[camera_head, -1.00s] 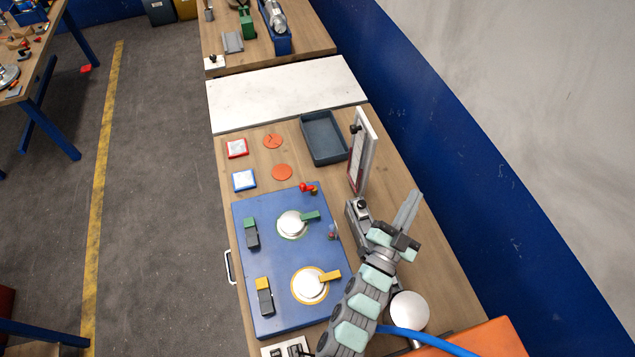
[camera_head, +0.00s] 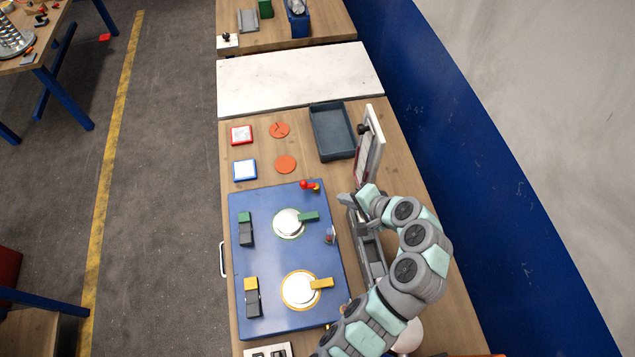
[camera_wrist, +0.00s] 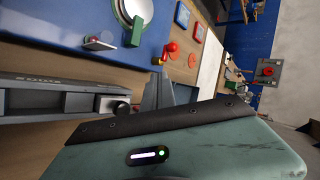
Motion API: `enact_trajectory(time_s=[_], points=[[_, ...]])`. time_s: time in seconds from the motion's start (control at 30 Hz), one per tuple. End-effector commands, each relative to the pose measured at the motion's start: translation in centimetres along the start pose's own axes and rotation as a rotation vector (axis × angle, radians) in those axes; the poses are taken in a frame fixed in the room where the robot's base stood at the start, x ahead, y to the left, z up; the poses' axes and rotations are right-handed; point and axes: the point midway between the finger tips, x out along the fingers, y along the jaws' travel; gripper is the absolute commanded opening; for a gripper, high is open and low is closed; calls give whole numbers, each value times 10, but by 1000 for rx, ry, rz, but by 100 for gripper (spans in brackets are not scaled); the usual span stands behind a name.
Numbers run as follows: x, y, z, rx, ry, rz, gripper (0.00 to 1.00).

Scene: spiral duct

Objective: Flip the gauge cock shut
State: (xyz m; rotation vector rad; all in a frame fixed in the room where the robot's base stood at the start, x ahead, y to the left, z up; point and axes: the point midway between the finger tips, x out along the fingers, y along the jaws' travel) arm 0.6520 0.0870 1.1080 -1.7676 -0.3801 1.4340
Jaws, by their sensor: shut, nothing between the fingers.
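A small red-handled cock (camera_head: 304,185) with a brass-coloured body sits at the far right corner of the blue panel (camera_head: 265,195); I take it for the gauge cock. Its red handle points left in the head view. It also shows in the wrist view (camera_wrist: 171,48), just beyond my fingertips. My gripper (camera_head: 345,199) is shut and empty, to the right of the cock and apart from it. The grey fingers also show in the wrist view (camera_wrist: 157,88). A small clear-and-red fitting (camera_head: 329,235) stands on the panel's right edge.
The panel carries discs with a green lever (camera_head: 309,216) and a yellow lever (camera_head: 322,283). A framed upright board (camera_head: 370,150) stands just behind my gripper. A long grey device (camera_head: 369,255) lies right of the panel. A dark tray (camera_head: 332,132) stands farther back.

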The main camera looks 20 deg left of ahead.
Motion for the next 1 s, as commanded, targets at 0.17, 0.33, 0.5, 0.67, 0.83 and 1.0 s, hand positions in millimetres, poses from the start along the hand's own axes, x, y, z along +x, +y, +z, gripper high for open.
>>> enact_trajectory(time_s=[0.17,0.33,0.5,0.67,0.83,1.0], points=[[-4,-1,10,-5,-48,7,0],[-4,-1,10,-5,-47,8,0],[0,-1,10,-5,-47,8,0],[20,1,12,-7,-50,9,0],[55,2,14,-8,-49,10,0],[92,2,15,-8,-49,9,0]])
